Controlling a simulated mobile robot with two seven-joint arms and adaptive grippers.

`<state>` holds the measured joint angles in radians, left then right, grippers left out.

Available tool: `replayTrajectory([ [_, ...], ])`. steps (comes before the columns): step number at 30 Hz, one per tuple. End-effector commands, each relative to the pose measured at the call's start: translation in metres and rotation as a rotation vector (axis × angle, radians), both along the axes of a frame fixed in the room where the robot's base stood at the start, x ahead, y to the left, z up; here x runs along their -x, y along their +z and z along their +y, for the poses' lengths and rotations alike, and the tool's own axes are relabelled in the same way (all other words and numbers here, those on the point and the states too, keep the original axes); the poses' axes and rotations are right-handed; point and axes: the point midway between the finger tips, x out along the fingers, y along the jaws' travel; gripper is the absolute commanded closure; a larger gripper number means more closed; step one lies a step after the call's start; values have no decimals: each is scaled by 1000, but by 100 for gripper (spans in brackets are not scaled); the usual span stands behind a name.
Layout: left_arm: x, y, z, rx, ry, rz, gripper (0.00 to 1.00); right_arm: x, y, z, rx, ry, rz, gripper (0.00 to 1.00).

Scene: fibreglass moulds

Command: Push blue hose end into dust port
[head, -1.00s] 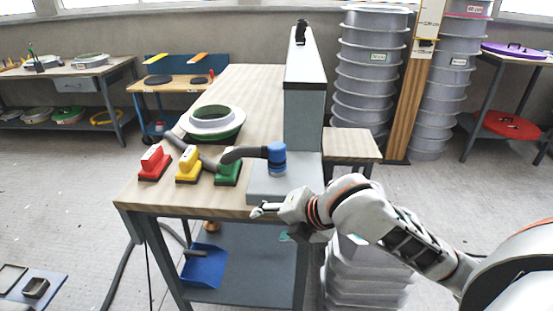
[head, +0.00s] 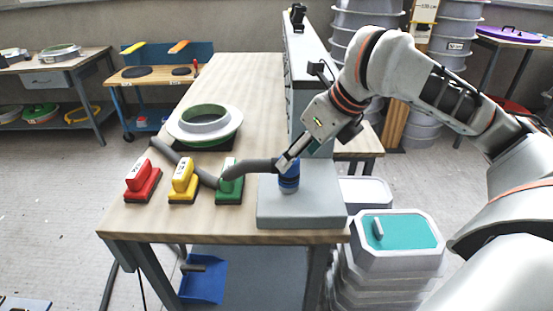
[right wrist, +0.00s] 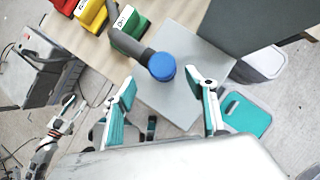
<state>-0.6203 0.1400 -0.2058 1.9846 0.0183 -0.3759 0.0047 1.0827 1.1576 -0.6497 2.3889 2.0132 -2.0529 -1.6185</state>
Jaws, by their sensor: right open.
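The blue hose end (head: 289,180) stands upright at the end of the grey hose (head: 250,167), over the grey block (head: 315,207) at the table's front right. In the right wrist view the blue hose end (right wrist: 161,66) shows its round top from above. The dust port cannot be made out; the hose end covers that spot. My right gripper (head: 287,160) is above the hose end, pointing down at it. In the right wrist view the right gripper (right wrist: 163,88) is open, fingers apart. What looks like my left gripper (right wrist: 62,122) shows small at the left there.
Red (head: 142,182), yellow (head: 183,182) and green (head: 229,182) sanding blocks stand left of the grey block. A round mould (head: 204,123) lies behind them. A tall grey panel (head: 303,75) rises behind the block. Lidded tubs (head: 400,240) stand right of the table.

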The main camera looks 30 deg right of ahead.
Motion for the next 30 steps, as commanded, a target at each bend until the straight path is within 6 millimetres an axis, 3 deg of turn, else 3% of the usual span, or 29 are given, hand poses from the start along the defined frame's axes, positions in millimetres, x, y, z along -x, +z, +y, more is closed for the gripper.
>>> replayTrajectory([
  [11, 18, -11, -1, 0, -2, 34, 60, 2, 2, -2, 7, 9, 2, 44],
  [21, 17, -22, 0, -9, -5, 35, 60, -10, -22, 1, 5, 10, 7, 44],
  [30, 8, -10, 1, -10, -3, 11, 60, -11, -21, 1, 6, 8, 2, 44],
])
